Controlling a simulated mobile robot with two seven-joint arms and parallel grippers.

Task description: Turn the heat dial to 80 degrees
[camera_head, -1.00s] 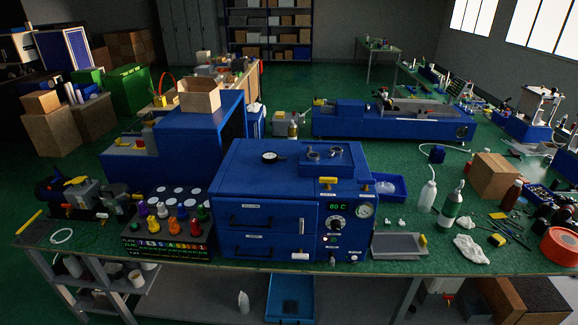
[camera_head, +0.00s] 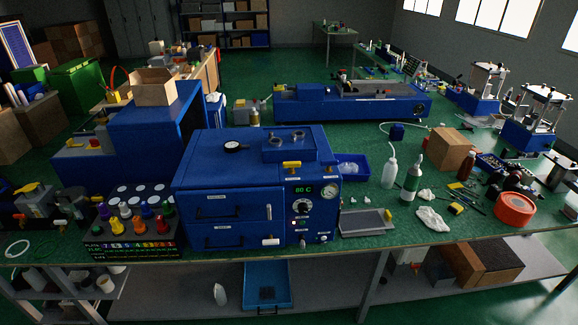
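The heat dial (camera_head: 304,206) is a round dark knob with a pale pointer on the black control panel at the right of the blue press (camera_head: 230,178). The green display (camera_head: 303,190) above it reads 80 C. The exact angle of the dial's pointer is too small to tell. A round white gauge (camera_head: 329,191) sits to the right of the dial. Neither of my grippers is in view, and nothing touches the dial.
A grey metal tray (camera_head: 365,222) and a blue bin (camera_head: 352,168) stand right of the press. Bottles (camera_head: 411,180) and a cardboard box (camera_head: 450,149) are farther right. The floor-side space before the panel is clear.

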